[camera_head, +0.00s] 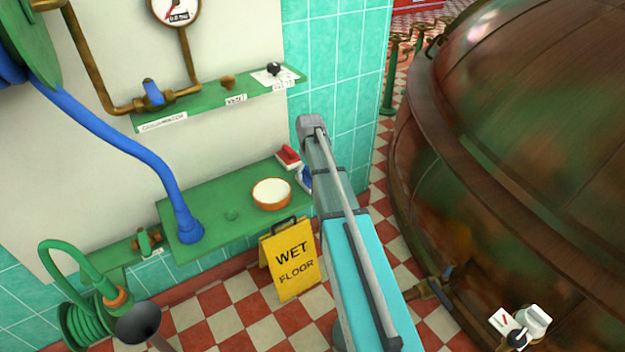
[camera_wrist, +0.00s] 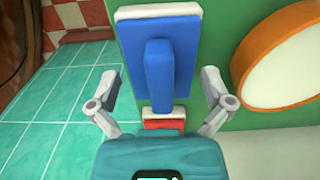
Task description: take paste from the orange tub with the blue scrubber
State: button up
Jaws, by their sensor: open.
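The orange tub (camera_head: 271,203) stands on the green shelf with white paste (camera_head: 271,190) filling its open top. The tub also shows at the right of the wrist view (camera_wrist: 262,40). The blue scrubber (camera_wrist: 182,60), with a raised blue handle and a white edge, is straight ahead of my gripper (camera_wrist: 156,88). My gripper is open, with one finger to each side of the handle's line, apart from it. In the head view only a bit of the scrubber (camera_head: 304,180) shows beside my arm, which hides my gripper.
A red-and-white block (camera_head: 288,158) lies on the green shelf (camera_head: 210,200) behind the tub. A yellow wet-floor sign (camera_head: 291,262) stands below. A blue hose (camera_head: 130,140) runs to the shelf's left. A large copper kettle (camera_head: 520,150) fills the right.

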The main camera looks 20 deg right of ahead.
jog(key=shift+r, duration=0.1)
jog(key=c, duration=1)
jog(key=shift+s+r, duration=0.15)
jog(key=shift+r, duration=0.05)
grip_shut()
